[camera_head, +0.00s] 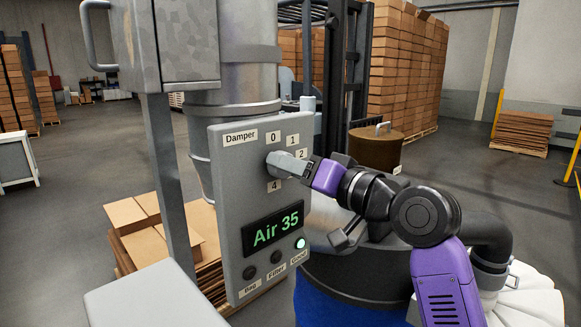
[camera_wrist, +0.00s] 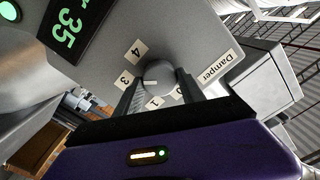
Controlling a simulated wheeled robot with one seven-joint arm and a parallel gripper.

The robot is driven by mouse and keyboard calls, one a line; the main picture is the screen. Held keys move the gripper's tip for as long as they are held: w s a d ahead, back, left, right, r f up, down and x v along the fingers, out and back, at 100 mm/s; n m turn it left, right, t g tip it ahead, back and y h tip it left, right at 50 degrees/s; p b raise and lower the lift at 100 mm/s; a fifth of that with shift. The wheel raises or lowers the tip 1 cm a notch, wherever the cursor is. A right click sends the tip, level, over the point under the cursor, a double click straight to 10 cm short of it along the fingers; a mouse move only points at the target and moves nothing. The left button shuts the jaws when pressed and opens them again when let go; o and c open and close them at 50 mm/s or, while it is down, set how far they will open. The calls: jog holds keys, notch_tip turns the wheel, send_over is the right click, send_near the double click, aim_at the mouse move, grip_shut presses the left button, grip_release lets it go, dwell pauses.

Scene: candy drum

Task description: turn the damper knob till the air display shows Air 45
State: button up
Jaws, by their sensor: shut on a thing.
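The damper knob (camera_head: 279,164) is a grey round knob on the upper part of a grey panel (camera_head: 219,185). My gripper (camera_head: 290,167) is shut on it from the right. In the wrist view the knob (camera_wrist: 158,72) sits between my two fingers (camera_wrist: 160,88), with a short white mark on its face. Number labels ring the knob; 0, 1, 2 and 4 show in the head view, and 3 shows in the wrist view. The air display (camera_head: 274,230) reads "Air 35" in green; its "35" also shows in the wrist view (camera_wrist: 67,22).
Below the display, the Good lamp (camera_head: 300,243) glows green; the Bag lamp (camera_head: 249,272) and Filter lamp (camera_head: 275,257) are dark. A metal duct (camera_head: 228,82) and grey cabinet (camera_head: 185,38) stand behind and above. A blue drum (camera_head: 345,300) is below my arm. Stacked cartons (camera_head: 400,70) stand behind.

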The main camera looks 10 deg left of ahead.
jog(key=o, duration=1.4)
jog(key=shift+c, duration=0.2)
jog(key=b+v, duration=0.2)
jog(key=v, duration=0.6)
jog(key=shift+b, duration=0.4)
